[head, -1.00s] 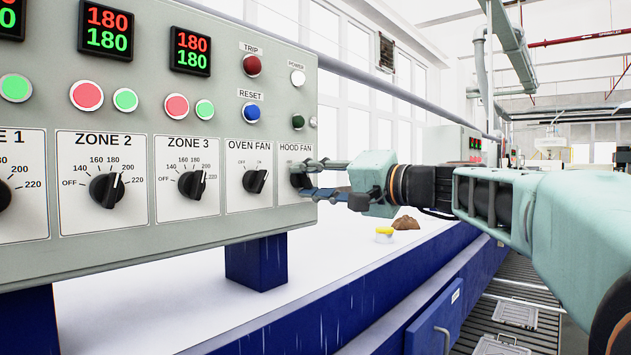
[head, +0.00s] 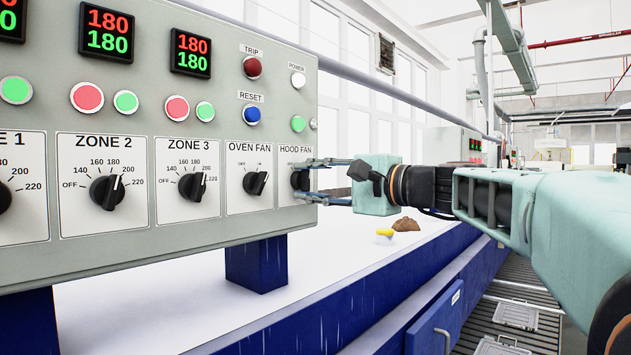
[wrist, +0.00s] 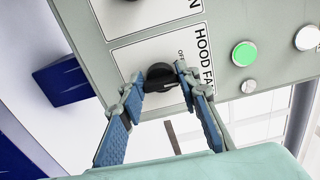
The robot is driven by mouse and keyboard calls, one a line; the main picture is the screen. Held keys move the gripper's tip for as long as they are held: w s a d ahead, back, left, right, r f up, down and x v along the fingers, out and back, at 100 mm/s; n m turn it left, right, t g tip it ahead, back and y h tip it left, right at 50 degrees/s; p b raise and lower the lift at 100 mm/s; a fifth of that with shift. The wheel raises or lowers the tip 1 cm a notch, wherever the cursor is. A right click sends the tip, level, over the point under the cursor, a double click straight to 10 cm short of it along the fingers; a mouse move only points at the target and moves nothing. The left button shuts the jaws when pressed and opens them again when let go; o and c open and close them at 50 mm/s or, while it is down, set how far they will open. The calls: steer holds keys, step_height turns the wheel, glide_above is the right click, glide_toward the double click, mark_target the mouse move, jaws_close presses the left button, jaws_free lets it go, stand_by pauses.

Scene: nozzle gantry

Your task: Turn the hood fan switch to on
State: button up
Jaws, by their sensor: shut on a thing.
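The hood fan switch is a black rotary knob (head: 299,180) on the plate marked HOOD FAN at the right end of the grey panel. It also shows in the wrist view (wrist: 160,75), between the fingertips. My gripper (head: 306,179) reaches in from the right and is shut on this knob, one finger on each side. In the wrist view my gripper (wrist: 158,80) is rolled relative to the panel, and the plate lettering reads at a slant. The knob's pointer is largely hidden by the fingers. The round lamp (head: 298,124) above the plate glows bright green.
The oven fan knob (head: 256,182) is close to the left of the hood fan plate. Reset (head: 252,114) and trip (head: 252,67) buttons are above it. A white surface with a yellow item (head: 385,233) and a brown lump (head: 406,224) lies below my arm.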

steer(key=m+p, duration=0.1)
steer(key=m, duration=0.4)
steer(key=shift+r+m+p, duration=0.1)
steer(key=shift+m+p, duration=0.2)
steer(key=shift+p, duration=0.1)
stand_by(0.3)
steer(key=o, duration=1.2)
steer(key=shift+c, duration=0.2)
steer(key=v, duration=0.7)
steer(key=shift+s+d, duration=0.15)
steer(key=shift+d, duration=0.1)
